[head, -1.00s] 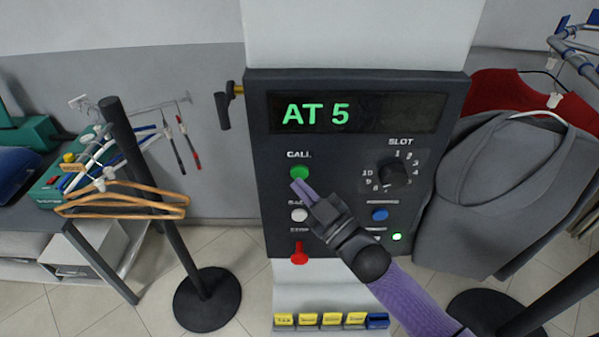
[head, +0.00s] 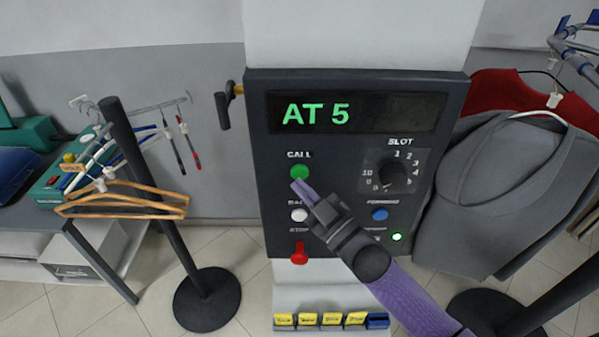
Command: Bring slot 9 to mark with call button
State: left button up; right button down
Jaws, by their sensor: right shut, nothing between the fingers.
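The control panel (head: 350,150) is a dark box on a white column, and its display (head: 355,112) reads "AT 5" in green. The green call button (head: 299,172) is at the panel's left, under the label CALL. The slot dial (head: 393,175) is a black knob at the right, ringed by numbers; I cannot tell surely which number it points to. My right gripper (head: 297,185) is shut and empty, its fingertips just below the call button; I cannot tell whether they touch it. My left gripper is not in view.
The panel also has a white button (head: 299,215), a blue button (head: 380,214), a red stop control (head: 299,254) and a lit green lamp (head: 397,237). A grey garment (head: 490,190) hangs close at the right. A black post (head: 165,200) stands at the left.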

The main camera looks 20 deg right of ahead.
jog(key=shift+w+d, duration=0.1)
jog(key=shift+w, duration=0.3)
jog(key=shift+w+d+b, duration=0.15)
jog(key=shift+w+b, duration=0.25)
jog(key=shift+b, duration=0.05)
dwell(0.6)
jog(key=shift+s, duration=0.15)
jog(key=shift+s+a+p, duration=0.2)
jog(key=shift+s+p, duration=0.2)
jog(key=shift+p, duration=0.1)
jog(key=shift+s, duration=0.25)
